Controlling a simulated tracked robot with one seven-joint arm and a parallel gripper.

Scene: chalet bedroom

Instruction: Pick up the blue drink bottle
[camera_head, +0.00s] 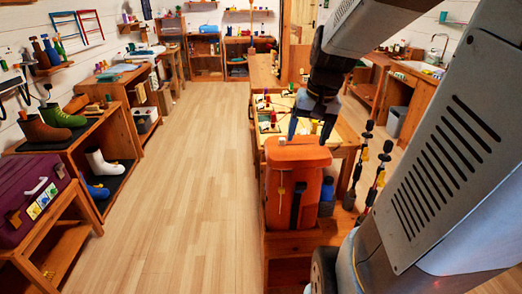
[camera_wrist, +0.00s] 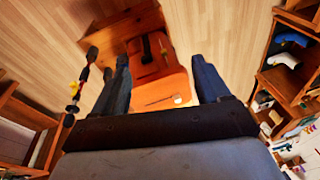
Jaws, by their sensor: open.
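A blue object (camera_head: 327,188), perhaps the drink bottle, shows at the right side of an orange backpack (camera_head: 283,155). Most of it is hidden by the backpack, and its shape is too small to make out. My gripper (camera_head: 309,138) points down just above the backpack's top, with its fingers apart and nothing seen between them. In the wrist view my open fingers (camera_wrist: 160,65) frame the orange backpack (camera_wrist: 168,92), which has dark straps. I cannot make out a blue bottle there.
The backpack stands on a low wooden bench (camera_head: 290,243) in front of a worktable (camera_head: 345,133) with small items. Hiking poles (camera_head: 378,172) stand to the right. Shelves with boots (camera_head: 42,128) and a purple case (camera_head: 30,195) line the left. The floor (camera_head: 185,190) between is clear.

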